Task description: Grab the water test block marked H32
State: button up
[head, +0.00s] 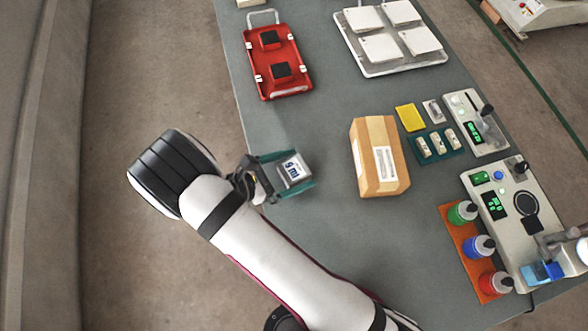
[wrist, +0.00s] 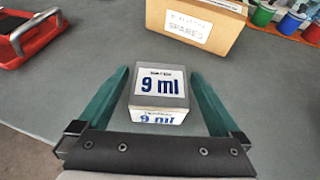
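A grey block (wrist: 160,92) with a white label reading "9 ml" stands on the grey table between my gripper's fingers in the wrist view. Smaller print above "9 ml" is too blurred to read, and no H32 marking is legible. The block also shows in the head view (head: 294,170). My gripper (wrist: 160,74) is open, with one teal finger on each side of the block and a visible gap to both. In the head view my gripper (head: 299,168) reaches around the block from the left.
A cardboard box (head: 371,157) labelled spares stands right of the block. A red carrier (head: 285,85) lies farther back, near a white tray (head: 407,70) of tiles. A teal rack (head: 456,152), instruments (head: 510,215) and bottles on an orange tray (head: 455,232) line the right.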

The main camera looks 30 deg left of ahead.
grip_shut()
dwell(0.3)
jog(key=shift+r, duration=0.1)
